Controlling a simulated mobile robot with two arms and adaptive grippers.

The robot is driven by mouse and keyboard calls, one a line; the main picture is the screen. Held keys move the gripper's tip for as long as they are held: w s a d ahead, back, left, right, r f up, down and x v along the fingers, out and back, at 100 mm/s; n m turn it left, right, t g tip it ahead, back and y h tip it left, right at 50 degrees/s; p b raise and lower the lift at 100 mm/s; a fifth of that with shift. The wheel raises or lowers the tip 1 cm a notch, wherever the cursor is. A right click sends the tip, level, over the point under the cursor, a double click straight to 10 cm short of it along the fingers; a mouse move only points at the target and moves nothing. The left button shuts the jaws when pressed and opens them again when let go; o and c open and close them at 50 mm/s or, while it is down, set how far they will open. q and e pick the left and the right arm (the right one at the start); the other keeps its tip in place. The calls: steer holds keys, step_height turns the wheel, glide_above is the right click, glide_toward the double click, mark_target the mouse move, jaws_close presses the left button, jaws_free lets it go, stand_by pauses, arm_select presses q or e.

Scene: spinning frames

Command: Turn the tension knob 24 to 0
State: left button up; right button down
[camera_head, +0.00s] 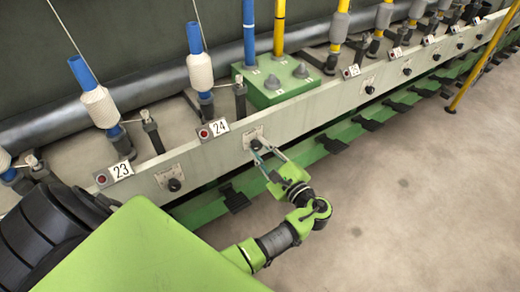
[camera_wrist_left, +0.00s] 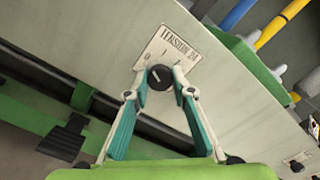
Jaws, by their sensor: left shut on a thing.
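The tension knob 24 (camera_wrist_left: 160,77) is a round black knob on the pale front rail. It has a pale pointer mark, which looks tilted toward the upper left in the wrist view. A white label plate (camera_wrist_left: 170,50) reading "TENSION 24" sits around and above it, with small scale marks too blurred to read surely. My left gripper (camera_wrist_left: 160,92) has its two teal fingers closed in on either side of the knob, the tips holding it. In the head view the left gripper (camera_head: 260,153) reaches the rail below the number 24 sign (camera_head: 220,127). My right gripper is not seen.
Another knob (camera_head: 174,185) is on the rail below the number 23 sign (camera_head: 121,170). Several bobbins stand behind the rail, beside a green box (camera_head: 272,88). Black pedals (camera_head: 235,200) stick out low along the green base. A yellow post (camera_head: 480,65) stands right; the floor is clear.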

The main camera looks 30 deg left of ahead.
arm_select(q)
steer(key=shift+n, duration=0.9)
steer(key=o, duration=1.1)
steer(key=shift+a, duration=0.1)
steer(key=shift+s+d, duration=0.1)
steer(key=shift+d, duration=0.3)
steer(key=v, duration=0.6)
steer(key=shift+d, duration=0.35)
